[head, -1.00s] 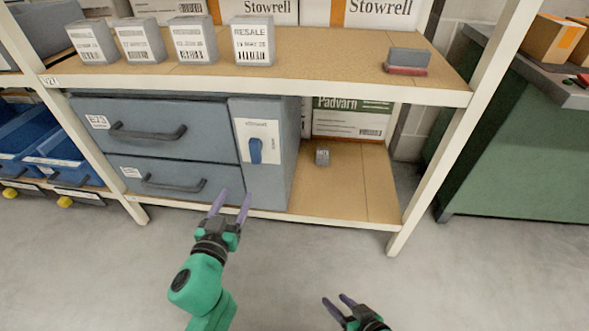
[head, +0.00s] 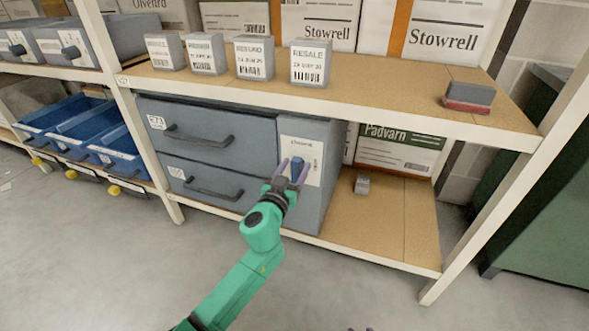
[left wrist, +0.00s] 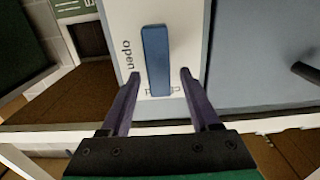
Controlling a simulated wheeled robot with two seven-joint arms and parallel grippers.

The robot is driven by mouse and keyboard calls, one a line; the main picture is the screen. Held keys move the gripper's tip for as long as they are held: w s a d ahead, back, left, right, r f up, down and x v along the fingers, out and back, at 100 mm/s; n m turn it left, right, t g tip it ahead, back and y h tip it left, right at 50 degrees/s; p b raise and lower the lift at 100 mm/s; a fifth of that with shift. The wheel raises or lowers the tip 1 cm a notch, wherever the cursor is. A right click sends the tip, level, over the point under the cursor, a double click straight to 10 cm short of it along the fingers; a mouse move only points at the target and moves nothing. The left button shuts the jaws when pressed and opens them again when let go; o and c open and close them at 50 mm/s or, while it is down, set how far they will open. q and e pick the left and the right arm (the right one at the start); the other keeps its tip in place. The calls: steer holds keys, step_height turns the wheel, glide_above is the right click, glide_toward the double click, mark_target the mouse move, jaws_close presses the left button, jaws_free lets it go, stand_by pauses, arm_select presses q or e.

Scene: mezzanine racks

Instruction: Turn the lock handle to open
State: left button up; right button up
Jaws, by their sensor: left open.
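The blue lock handle (head: 297,167) is on a white plate on the right part of the grey two-drawer cabinet (head: 319,180). In the left wrist view the handle (left wrist: 156,58) is a straight upright bar. The word "open" reads along the plate's left side; another word sits behind the handle's lower end, partly hidden. My left gripper (head: 293,171) is open at the plate. In the left wrist view its fingertips (left wrist: 160,75) are on either side of the handle, with gaps visible. Only the tips of my right gripper (head: 360,329) show at the bottom edge.
The shelf board (head: 400,108) above carries several small labelled boxes and a grey-and-red block (head: 468,97). Right of the cabinet, a small grey box (head: 362,184) lies on the lower board. A rack post (head: 490,215) stands at the right. Blue bins (head: 85,130) are at the left.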

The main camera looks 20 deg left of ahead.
arm_select(q)
jaws_close()
steer(key=shift+m, duration=0.3)
steer(key=shift+d+f+m, duration=0.1)
steer(key=shift+d+m, duration=0.1)
steer(key=shift+m, duration=0.7)
steer(key=m, duration=0.2)
steer(key=shift+d+m, duration=0.25)
steer(key=shift+m, duration=0.05)
steer(key=m, duration=0.3)
steer(key=shift+d+f+m+b, duration=0.25)
steer(key=shift+m+b, duration=0.05)
steer(key=m, duration=0.3)
steer(key=f+m, duration=0.1)
steer(key=m, duration=0.5)
steer(key=shift+s+d+f, duration=0.1)
steer(key=shift+d+f, duration=0.15)
steer(key=shift+d, duration=0.05)
arm_select(e)
steer(key=shift+s+a+f+t+y, duration=0.1)
steer(key=shift+a+f+t+y, duration=0.25)
steer(key=shift+a+t, duration=0.4)
arm_select(q)
steer(key=shift+m, duration=0.3)
